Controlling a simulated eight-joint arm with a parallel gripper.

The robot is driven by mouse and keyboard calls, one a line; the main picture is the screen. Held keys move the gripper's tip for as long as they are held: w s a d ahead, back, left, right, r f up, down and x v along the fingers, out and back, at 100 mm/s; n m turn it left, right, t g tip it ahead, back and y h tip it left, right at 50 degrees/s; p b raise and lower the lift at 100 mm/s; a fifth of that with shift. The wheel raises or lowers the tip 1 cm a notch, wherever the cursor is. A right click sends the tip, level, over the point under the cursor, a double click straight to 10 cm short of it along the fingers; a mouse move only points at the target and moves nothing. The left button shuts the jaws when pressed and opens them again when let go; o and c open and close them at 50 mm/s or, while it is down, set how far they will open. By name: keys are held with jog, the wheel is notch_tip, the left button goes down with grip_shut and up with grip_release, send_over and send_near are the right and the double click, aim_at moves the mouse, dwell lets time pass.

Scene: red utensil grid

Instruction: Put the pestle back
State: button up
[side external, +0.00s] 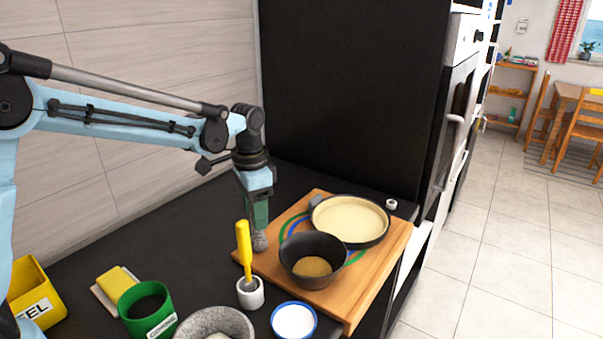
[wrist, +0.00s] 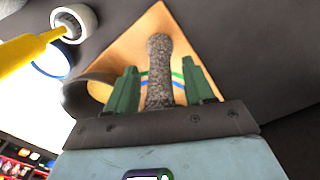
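The grey speckled stone pestle (side external: 260,240) is at the left edge of the wooden board, below my gripper. In the wrist view the pestle (wrist: 160,70) lies between the two green fingers of my gripper (wrist: 163,85), and gaps show on both sides of it. My gripper (side external: 257,216) points down and is open around the pestle's upper part. Whether the pestle's lower end touches the board is hard to tell. A grey speckled stone mortar (side external: 240,322) stands at the front, cut off by the picture's lower edge, with something pale inside.
The wooden board (side external: 345,308) holds a dark bowl (side external: 312,245) and a pan (side external: 375,240). A small white pot (side external: 250,300) with a yellow-handled tool (side external: 243,245) stands close to my gripper. A blue-rimmed bowl (side external: 294,321), green cup (side external: 147,310) and yellow sponge (side external: 116,283) are nearby.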

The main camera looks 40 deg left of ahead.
jog(key=shift+r, duration=0.1)
notch_tip(320, 180, up, 12)
jog(key=shift+s+r, duration=0.1)
jog(key=shift+s, duration=0.2)
jog(key=s+a+f+n+t, duration=0.1)
jog(key=s+f+n+t, duration=0.4)
jog(key=s, duration=0.9)
notch_tip(320, 180, down, 3)
jog(key=shift+s+t, duration=0.25)
jog(key=shift+t, duration=0.85)
